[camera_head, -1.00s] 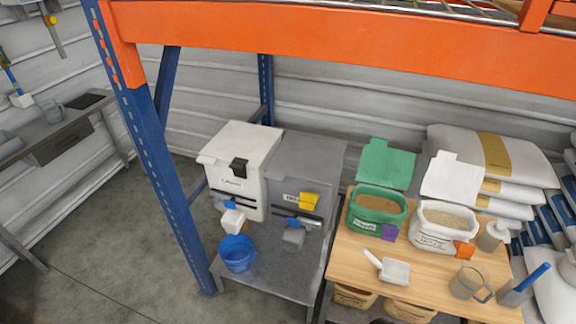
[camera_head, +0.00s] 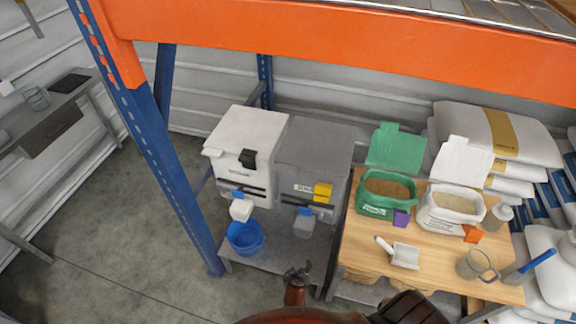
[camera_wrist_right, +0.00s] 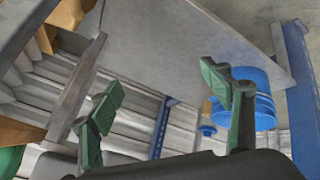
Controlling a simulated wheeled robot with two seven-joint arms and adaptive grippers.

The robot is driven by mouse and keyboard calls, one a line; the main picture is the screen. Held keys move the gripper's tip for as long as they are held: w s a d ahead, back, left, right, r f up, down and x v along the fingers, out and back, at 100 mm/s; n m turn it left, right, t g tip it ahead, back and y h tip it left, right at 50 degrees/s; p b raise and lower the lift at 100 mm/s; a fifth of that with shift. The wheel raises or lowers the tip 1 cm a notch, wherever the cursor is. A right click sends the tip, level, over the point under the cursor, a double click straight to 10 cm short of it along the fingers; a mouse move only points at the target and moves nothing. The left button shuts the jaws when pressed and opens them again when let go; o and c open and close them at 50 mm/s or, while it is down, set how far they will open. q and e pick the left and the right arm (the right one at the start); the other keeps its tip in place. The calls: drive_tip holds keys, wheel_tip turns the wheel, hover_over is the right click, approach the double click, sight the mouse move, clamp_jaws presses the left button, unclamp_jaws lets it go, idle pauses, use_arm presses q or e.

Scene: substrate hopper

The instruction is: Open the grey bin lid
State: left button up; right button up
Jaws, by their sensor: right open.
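The grey bin (camera_head: 300,185) stands right of the white bin on a low grey table. Its grey lid (camera_head: 318,142) is down, and a yellow latch or handle (camera_head: 322,192) sits on its front at the right. My right gripper (camera_head: 297,274) is low in front of the table, well below and apart from the lid. In the right wrist view the right gripper (camera_wrist_right: 165,90) has its green-padded fingers spread with nothing between them. My left gripper is not in view.
The white bin (camera_head: 245,140) has a black latch. A blue bucket (camera_head: 245,238) stands below its spout; it also shows in the right wrist view (camera_wrist_right: 262,108). A wooden table (camera_head: 425,245) with a green bag, a white bag, scoop and jug is at right. An orange beam (camera_head: 340,50) crosses above.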

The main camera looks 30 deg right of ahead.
drive_tip(key=w+r+m+t+h+p, duration=0.1)
drive_tip(key=w+r+t, duration=0.1)
drive_tip(key=w+r, duration=0.5)
drive_tip(key=w+r+m+t+h+p, duration=0.1)
drive_tip(key=w+r+m+h, duration=0.15)
drive_tip(key=r, duration=0.85)
drive_tip(key=m+t+h+p, duration=0.2)
drive_tip(key=m+h, duration=0.1)
drive_tip(key=m, duration=0.1)
approach(284, 172)
wheel_tip(284, 172, down, 10)
drive_tip(key=w+d, duration=0.3)
wheel_tip(284, 172, up, 9)
drive_tip(key=m+h, duration=0.2)
drive_tip(key=shift+t, duration=0.3)
drive_tip(key=x, duration=0.1)
drive_tip(key=p+x, duration=0.1)
drive_tip(key=x, duration=0.1)
drive_tip(key=p+x, duration=0.1)
drive_tip(key=x, duration=0.1)
drive_tip(key=shift+w+d+f, duration=0.15)
drive_tip(key=shift+d+f, duration=0.05)
drive_tip(key=shift+f, duration=0.05)
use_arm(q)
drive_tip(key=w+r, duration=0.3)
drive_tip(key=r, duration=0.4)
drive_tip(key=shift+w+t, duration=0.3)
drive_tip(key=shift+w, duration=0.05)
use_arm(e)
drive_tip(key=shift+x, duration=0.85)
